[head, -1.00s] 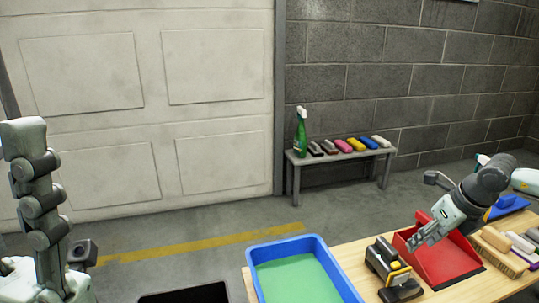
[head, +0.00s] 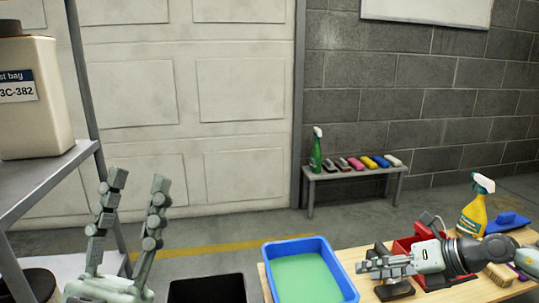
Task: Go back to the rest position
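My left gripper (head: 138,180) stands at the lower left with its two fingers pointing up and spread apart. It is open, with nothing between the fingers. My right gripper (head: 360,266) reaches in from the right, low over the wooden table (head: 446,295), its fingers pointing left. The fingers overlap from this side, so their opening cannot be told. I see nothing held in them. A dark pad-like block (head: 394,291) lies on the table below the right gripper. Another dark object (head: 379,249) behind it is partly hidden by the fingers.
A blue tray (head: 349,283) with a green inside is left of the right gripper. A red dustpan (head: 401,247) and yellow spray bottle (head: 472,218) stand behind my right arm. A black bin (head: 207,290) is near the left gripper. A metal shelf (head: 52,183) stands at far left.

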